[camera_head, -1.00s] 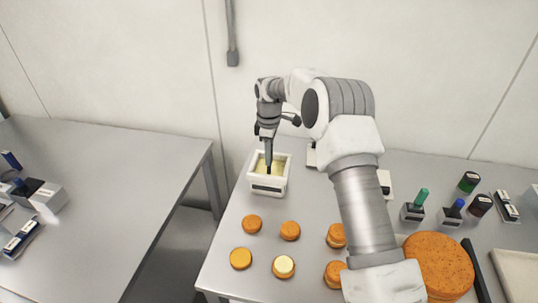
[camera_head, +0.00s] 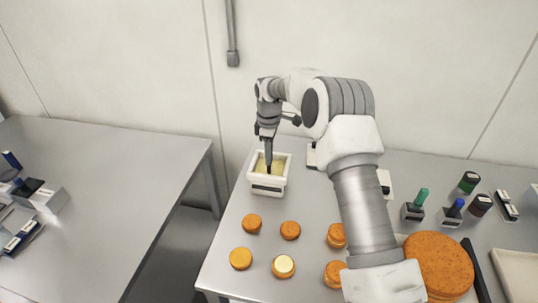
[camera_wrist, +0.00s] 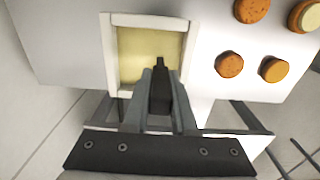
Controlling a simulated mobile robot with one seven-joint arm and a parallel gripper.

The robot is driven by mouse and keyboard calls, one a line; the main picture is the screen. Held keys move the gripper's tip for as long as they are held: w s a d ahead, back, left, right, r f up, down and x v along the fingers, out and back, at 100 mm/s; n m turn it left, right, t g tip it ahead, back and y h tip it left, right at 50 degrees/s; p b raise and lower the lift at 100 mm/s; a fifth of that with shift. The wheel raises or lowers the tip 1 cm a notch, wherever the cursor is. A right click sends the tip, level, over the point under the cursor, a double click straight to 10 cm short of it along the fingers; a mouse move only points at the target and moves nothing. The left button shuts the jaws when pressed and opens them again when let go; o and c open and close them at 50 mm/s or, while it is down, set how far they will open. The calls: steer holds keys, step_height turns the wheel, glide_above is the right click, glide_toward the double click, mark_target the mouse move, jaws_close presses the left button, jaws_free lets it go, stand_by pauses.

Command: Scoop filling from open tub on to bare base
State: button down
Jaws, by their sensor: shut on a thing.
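My gripper (camera_head: 267,138) points down over the open white tub (camera_head: 268,188) and is shut on a dark, slim tool (camera_wrist: 161,92). The tool's tip reaches into the tub at the pale yellow filling (camera_wrist: 150,50); how deep it goes I cannot tell. Small orange-brown rounds stand in front of the tub. Two in the back row, a left one (camera_head: 252,221) and a right one (camera_head: 290,230), show no filling on top. The front left round (camera_head: 241,258) has a smoother, yellower top. The front right round (camera_head: 283,266) carries a pale cream layer.
Taller small rounds (camera_head: 336,274) and a large orange cake (camera_head: 438,262) stand to the right, partly behind my arm. Green (camera_head: 421,197) and blue (camera_head: 457,206) handled items, dark jars and a pale tray (camera_head: 518,272) lie farther right. Another grey table (camera_head: 110,185) is left, across a gap.

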steer(key=shift+r+p, duration=2.65)
steer(key=shift+r, duration=1.65)
